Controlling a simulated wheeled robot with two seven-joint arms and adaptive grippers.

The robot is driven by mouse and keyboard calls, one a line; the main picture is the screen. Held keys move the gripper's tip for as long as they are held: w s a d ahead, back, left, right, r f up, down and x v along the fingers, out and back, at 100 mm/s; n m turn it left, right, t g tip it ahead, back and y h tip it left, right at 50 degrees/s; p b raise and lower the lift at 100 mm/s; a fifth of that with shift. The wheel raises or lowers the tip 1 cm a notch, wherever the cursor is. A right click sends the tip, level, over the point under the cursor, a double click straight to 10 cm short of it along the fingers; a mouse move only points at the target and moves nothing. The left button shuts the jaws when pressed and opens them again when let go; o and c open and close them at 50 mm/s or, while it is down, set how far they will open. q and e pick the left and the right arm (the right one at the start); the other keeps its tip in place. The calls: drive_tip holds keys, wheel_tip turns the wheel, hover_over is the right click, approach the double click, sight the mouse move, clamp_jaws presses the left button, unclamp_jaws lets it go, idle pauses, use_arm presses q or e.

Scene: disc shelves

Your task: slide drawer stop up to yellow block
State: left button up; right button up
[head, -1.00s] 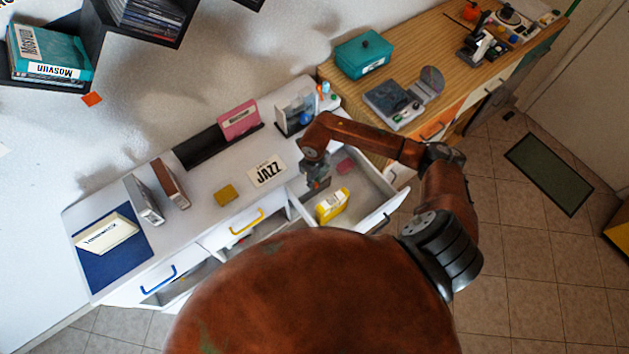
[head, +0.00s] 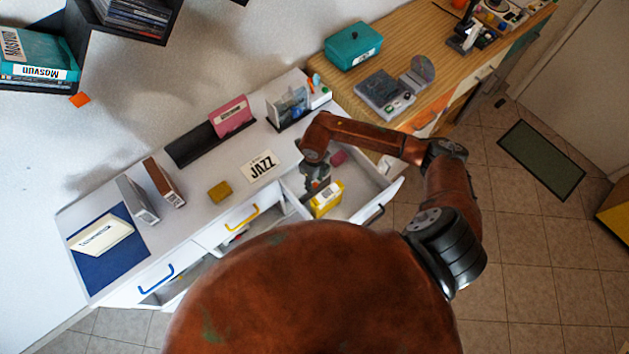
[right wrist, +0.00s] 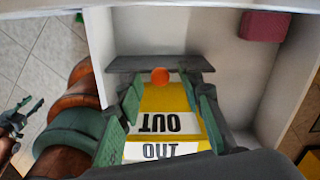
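A yellow block (head: 326,200) with a white "OUT" label lies in the open right drawer (head: 367,200). The right wrist view shows the same yellow block (right wrist: 165,98) between my right fingers. A dark bar with an orange knob (right wrist: 160,76), apparently the drawer stop, lies across just beyond the block. My right gripper (head: 317,182) is over the drawer at the block's back edge. Its fingers (right wrist: 165,110) are spread, one on each side of the block. Whether they touch it is unclear. My left gripper (right wrist: 22,112) shows small at the wrist view's left edge, over the floor.
A pink block (head: 338,157) lies at the back of the same drawer. A second, darker yellow block (head: 219,192) sits on the white desktop near the "JAZZ" card (head: 261,165). The drawer walls (right wrist: 100,35) stand close around the right gripper.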

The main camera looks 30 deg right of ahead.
drive_tip(key=shift+r, duration=0.1)
wheel_tip(320, 180, up, 12)
idle(0.5)
